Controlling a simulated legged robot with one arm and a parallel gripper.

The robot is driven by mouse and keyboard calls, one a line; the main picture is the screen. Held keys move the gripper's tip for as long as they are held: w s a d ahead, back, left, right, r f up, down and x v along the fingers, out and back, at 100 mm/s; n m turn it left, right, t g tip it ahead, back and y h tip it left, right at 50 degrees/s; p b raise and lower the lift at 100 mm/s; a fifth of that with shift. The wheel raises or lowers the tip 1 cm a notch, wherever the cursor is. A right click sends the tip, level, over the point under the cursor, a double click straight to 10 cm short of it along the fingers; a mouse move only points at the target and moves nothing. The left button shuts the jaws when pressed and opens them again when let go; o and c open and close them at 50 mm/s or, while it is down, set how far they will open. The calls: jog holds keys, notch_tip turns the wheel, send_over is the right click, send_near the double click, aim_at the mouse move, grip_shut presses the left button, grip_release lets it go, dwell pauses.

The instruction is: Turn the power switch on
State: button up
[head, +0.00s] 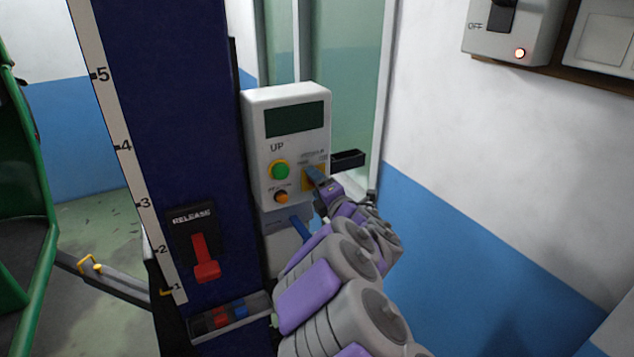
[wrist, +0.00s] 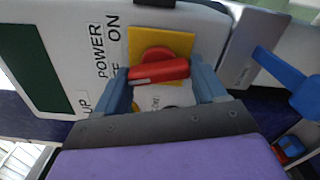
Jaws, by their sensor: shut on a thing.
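The power switch is a red rotary knob (wrist: 158,71) on a yellow plate (wrist: 165,41), beside the printed words POWER and ON in the wrist view. It sits on the white control box (head: 256,135), where the yellow plate also shows in the head view (head: 321,179) at the lower right of the box. My gripper (wrist: 162,75) has its two blue-grey fingers on either side of the knob and is shut on it. In the head view my gripper (head: 318,178) covers the knob. The knob's handle lies roughly crosswise between the fingers in the wrist view.
The box has a dark screen (head: 295,120), a green button (head: 279,170) under UP and an orange one (head: 281,197). A red release lever (head: 205,258) is on the blue column (head: 176,120). A wall switch box (head: 510,32) reads OFF. A dark bracket (head: 348,160) sticks out right.

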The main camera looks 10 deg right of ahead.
jog(key=m+p, duration=0.4)
jog(key=m, duration=0.2)
jog(key=shift+m, duration=0.3)
jog(key=m+p, duration=0.2)
jog(key=m, duration=0.1)
jog(key=shift+d+r, duration=0.1)
jog(key=shift+m+p, duration=0.5)
jog(key=shift+m, duration=0.3)
jog(key=shift+f, duration=0.2)
jog(key=o, duration=1)
jog(key=shift+w+r, duration=0.1)
jog(key=shift+c, duration=0.2)
jog(key=shift+r, duration=0.15)
